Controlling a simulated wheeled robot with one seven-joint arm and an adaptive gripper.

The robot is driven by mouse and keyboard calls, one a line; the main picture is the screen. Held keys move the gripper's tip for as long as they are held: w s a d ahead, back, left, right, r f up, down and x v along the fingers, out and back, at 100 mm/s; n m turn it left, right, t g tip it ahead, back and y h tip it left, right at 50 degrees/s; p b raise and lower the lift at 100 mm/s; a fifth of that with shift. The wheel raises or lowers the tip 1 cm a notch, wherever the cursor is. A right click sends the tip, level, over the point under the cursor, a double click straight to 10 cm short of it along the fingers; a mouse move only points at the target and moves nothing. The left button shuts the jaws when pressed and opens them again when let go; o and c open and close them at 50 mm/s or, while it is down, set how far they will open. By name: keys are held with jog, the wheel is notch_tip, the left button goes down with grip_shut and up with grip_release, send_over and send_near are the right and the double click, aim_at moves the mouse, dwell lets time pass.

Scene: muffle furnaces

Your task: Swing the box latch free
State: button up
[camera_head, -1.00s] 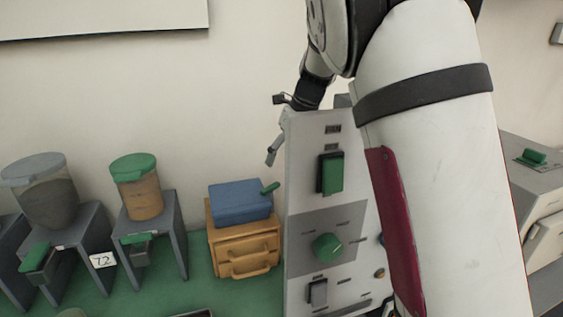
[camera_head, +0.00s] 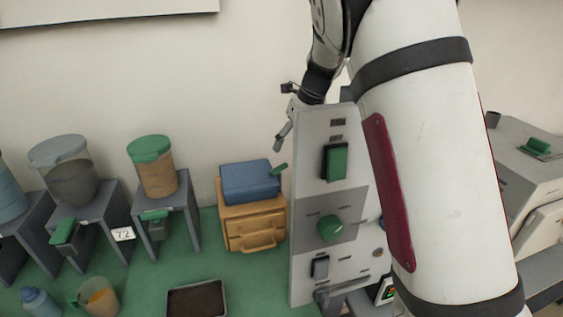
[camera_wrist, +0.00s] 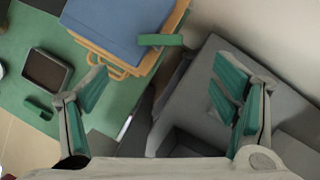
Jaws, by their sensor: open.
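The blue box (camera_head: 247,182) sits on top of a small wooden drawer unit (camera_head: 255,222) on the green bench. Its green latch (camera_head: 279,169) sticks out at the box's right side. In the wrist view the latch (camera_wrist: 160,40) is a green bar at the right edge of the blue box (camera_wrist: 115,22). My gripper (camera_wrist: 165,92) is open with nothing between its green-padded fingers, and the latch lies beyond the fingertips, apart from them. In the head view my gripper (camera_head: 282,137) is above and slightly right of the latch, partly hidden by the grey control panel.
The grey control panel (camera_head: 311,214) with green switch and dial stands close to the box's right. Dispensers with jars (camera_head: 157,174) stand at left. A dark tray (camera_head: 197,300), a blue bottle (camera_head: 40,302) and a beaker (camera_head: 99,297) are at the front. Green bench between is free.

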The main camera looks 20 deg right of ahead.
aim_at(279, 168)
jog(key=x, duration=1.1)
jog(key=shift+p, duration=0.3)
